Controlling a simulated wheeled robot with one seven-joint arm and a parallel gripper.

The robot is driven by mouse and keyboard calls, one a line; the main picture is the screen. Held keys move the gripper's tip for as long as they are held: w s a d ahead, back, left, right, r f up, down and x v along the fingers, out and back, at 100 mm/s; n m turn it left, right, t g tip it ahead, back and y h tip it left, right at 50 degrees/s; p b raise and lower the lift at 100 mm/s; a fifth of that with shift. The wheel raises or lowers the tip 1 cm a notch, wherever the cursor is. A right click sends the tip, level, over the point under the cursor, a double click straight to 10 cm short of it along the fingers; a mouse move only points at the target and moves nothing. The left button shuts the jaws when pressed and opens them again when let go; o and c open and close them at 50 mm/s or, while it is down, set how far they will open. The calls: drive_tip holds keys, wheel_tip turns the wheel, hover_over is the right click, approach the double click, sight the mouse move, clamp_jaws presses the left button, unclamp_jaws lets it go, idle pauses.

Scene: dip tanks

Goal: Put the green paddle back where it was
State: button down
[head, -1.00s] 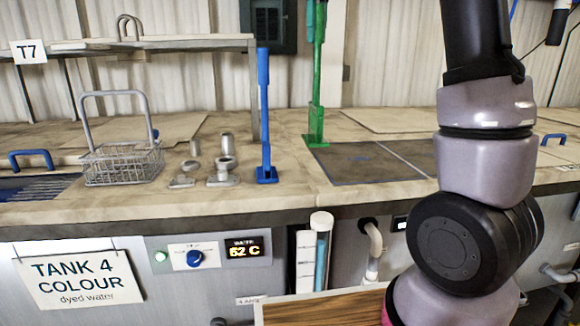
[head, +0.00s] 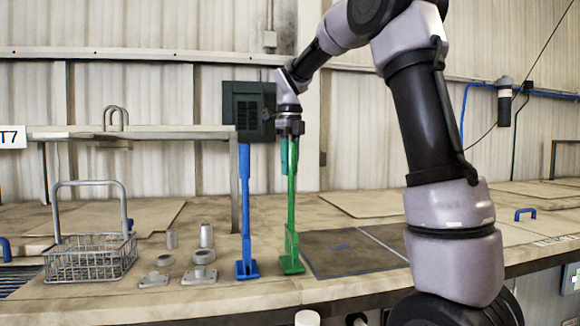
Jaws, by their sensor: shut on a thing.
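The green paddle (head: 291,215) is upright, its foot low at the bench top just right of the blue paddle (head: 246,205). I cannot tell whether the foot touches the bench. My gripper (head: 289,132) points down and is shut on the top of the green paddle's handle. A teal piece (head: 284,155) hangs beside the handle just under the jaws. The fingertips are small and partly hidden.
A wire basket (head: 92,258) and several metal parts (head: 202,268) stand to the left. A dark panel (head: 340,252) lies close to the right of the green paddle's foot. A raised shelf (head: 130,130) is behind left.

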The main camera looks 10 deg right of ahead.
drive_tip(key=shift+f, duration=0.15)
drive_tip(key=c, duration=0.5)
unclamp_jaws()
drive_tip(key=shift+c, duration=0.2)
